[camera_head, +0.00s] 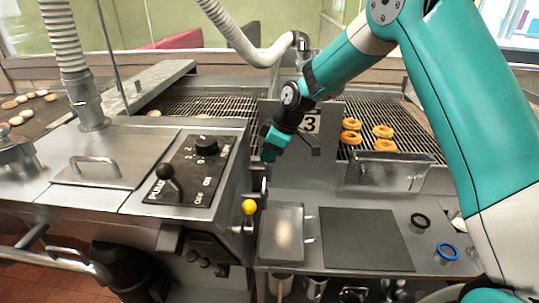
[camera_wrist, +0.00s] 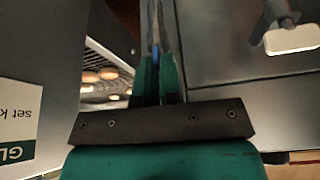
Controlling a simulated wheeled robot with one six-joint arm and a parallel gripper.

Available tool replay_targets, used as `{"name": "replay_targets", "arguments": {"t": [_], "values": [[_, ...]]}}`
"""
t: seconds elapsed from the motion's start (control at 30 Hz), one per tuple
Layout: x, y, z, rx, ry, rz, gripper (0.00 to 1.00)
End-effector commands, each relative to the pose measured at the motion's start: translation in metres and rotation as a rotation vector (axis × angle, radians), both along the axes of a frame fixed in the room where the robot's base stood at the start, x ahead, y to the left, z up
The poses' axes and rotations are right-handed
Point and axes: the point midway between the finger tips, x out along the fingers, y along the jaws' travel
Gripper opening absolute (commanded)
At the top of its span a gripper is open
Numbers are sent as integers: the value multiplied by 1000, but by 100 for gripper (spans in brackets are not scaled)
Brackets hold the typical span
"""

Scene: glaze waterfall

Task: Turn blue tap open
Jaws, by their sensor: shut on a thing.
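My gripper (camera_head: 268,154) is at the side of the grey machine, near its right front corner, pointing down. In the wrist view my gripper (camera_wrist: 157,82) has its two green fingers close together, with a narrow blue piece, the blue tap's handle (camera_wrist: 156,58), between them. The rest of the tap is hidden by the fingers or too dark to tell. In the head view the tap is hidden behind my gripper.
A yellow knob (camera_head: 249,207) is below my gripper. A black control panel (camera_head: 190,172) is to the left. Doughnuts (camera_head: 384,132) lie on the mesh conveyor at the right. A blue ring (camera_head: 447,251) and a dark mat (camera_head: 365,238) lie on the steel counter.

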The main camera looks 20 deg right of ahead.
Motion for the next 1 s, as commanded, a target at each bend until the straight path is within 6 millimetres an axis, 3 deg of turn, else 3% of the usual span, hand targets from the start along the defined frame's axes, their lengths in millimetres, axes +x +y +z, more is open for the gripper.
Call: {"name": "replay_targets", "arguments": {"t": [0.47,0.5,0.6,0.87,1.0], "values": [[1,0,1,1,-4,12,0],[1,0,2,1,-5,11,14],[1,0,1,0,-3,11,31],[0,0,1,0,-2,11,31],[-1,-4,11,0,-4,10,31]]}}
